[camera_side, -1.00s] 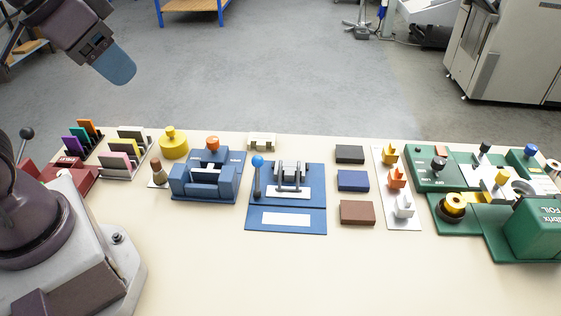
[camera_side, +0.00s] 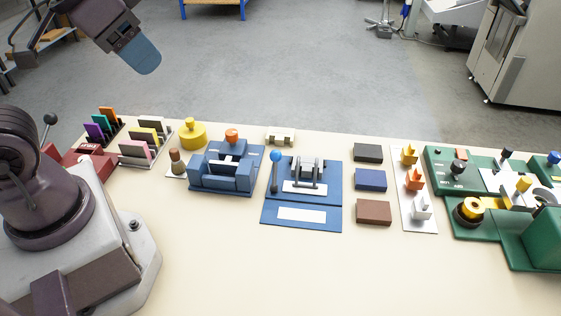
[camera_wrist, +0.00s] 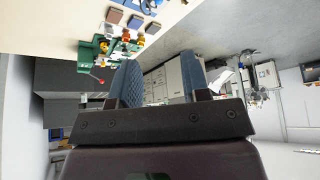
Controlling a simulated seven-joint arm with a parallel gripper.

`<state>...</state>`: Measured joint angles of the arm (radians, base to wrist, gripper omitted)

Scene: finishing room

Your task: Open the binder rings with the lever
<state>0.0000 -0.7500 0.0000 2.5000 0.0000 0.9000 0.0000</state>
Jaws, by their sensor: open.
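The blue binder (camera_side: 323,198) lies open-faced on the bench in the middle of the side view, with a white label on its front part. Metal rings (camera_side: 307,170) stand on its rear part; whether they are open or closed is too small to tell. The lever (camera_side: 275,171), a thin upright rod with a blue ball on top, stands at the left of the rings. My gripper (camera_side: 146,58) hangs high at the upper left, well away from the binder. In the wrist view its two blue-grey fingers (camera_wrist: 160,62) are apart with nothing between them.
A blue block fixture with an orange knob (camera_side: 232,135) stands left of the binder. Dark, blue and brown blocks (camera_side: 374,211) lie to its right, then a white tray (camera_side: 424,226) of small pieces and a green machine (camera_side: 480,222). The bench front (camera_side: 300,275) is clear.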

